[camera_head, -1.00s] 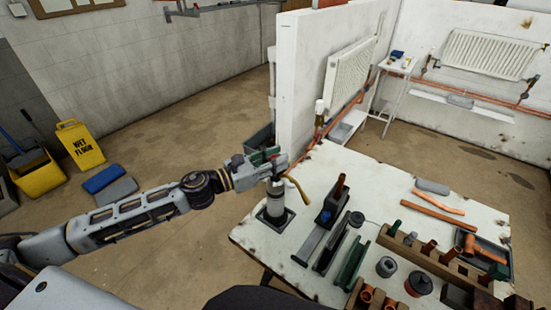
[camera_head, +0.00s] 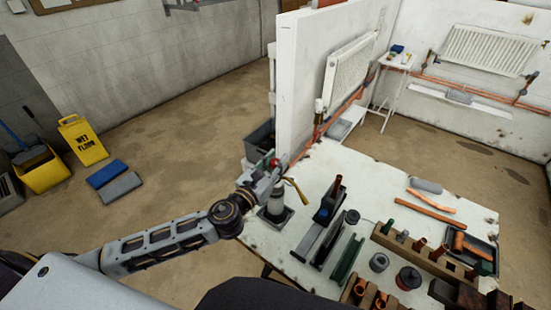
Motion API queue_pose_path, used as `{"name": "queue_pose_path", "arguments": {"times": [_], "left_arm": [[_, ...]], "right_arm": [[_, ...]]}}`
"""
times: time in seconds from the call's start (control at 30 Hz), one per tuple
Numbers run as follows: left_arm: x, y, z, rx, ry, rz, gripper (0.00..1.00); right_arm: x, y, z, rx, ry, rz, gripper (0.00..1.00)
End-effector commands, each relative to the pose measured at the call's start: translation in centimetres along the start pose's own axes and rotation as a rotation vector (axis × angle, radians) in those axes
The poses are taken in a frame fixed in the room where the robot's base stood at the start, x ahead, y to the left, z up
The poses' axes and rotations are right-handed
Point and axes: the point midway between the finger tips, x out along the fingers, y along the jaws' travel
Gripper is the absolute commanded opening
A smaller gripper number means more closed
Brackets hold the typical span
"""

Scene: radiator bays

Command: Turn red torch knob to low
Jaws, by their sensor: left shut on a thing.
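The torch (camera_head: 276,201) stands upright at the left end of the white workbench, with a grey canister in a dark square base and a brass nozzle (camera_head: 297,190) pointing right and down. Its small red knob (camera_head: 274,162) shows at the top, beside my left gripper's fingers. My left gripper (camera_head: 270,172) is at the torch head, shut around the knob area; the fingers hide part of the head, and the knob's setting cannot be read. My right gripper is not in view.
The workbench (camera_head: 330,160) holds a vise-like tool (camera_head: 328,200), a wooden rack (camera_head: 425,255) with several copper fittings, round tins (camera_head: 408,278) and loose copper pipes (camera_head: 436,207). A white partition wall (camera_head: 302,85) rises behind the torch. The bench's back middle is fairly clear.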

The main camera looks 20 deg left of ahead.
Motion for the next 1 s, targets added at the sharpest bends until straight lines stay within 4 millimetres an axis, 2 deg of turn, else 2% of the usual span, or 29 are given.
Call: {"name": "queue_pose_path", "arguments": {"times": [0.4, 0.8, 1.0], "left_arm": [[0.0, 0.0, 0.1, -0.001, -0.001, 0.144, 0.03], [0.0, 0.0, 0.1, 0.0, -0.001, 0.172, 0.03], [0.0, 0.0, 0.0, 0.0, -0.001, 0.172, 0.03]], "right_arm": [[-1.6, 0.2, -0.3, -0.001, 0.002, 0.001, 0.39], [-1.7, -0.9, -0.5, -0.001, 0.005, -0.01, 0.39], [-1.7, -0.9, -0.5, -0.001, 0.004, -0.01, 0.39]]}}
